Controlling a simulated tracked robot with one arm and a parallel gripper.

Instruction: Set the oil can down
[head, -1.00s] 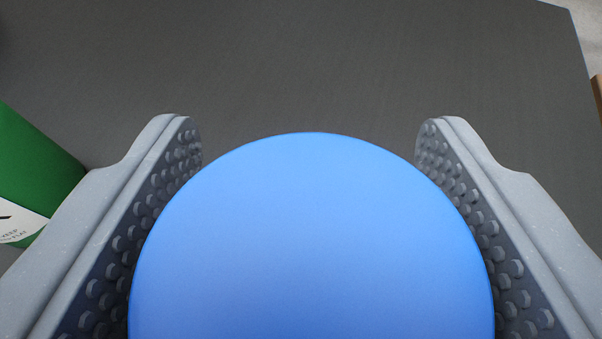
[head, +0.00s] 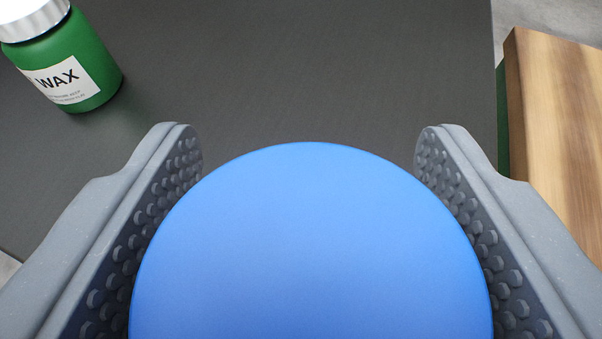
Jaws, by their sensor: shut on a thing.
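A smooth blue round thing, which I take to be the oil can (head: 310,245), fills the lower middle of the head view. My gripper (head: 310,150) is shut on it, with one grey studded finger on each side. Only its rounded blue surface shows; its lower part is hidden. A dark grey surface (head: 300,75) lies beyond and under it. I cannot tell whether the can touches that surface.
A green jar labelled WAX (head: 75,70) with a silver lid stands on the dark surface at the upper left. A wooden-topped piece (head: 555,130) with a green side stands past the right edge. The middle of the dark surface is clear.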

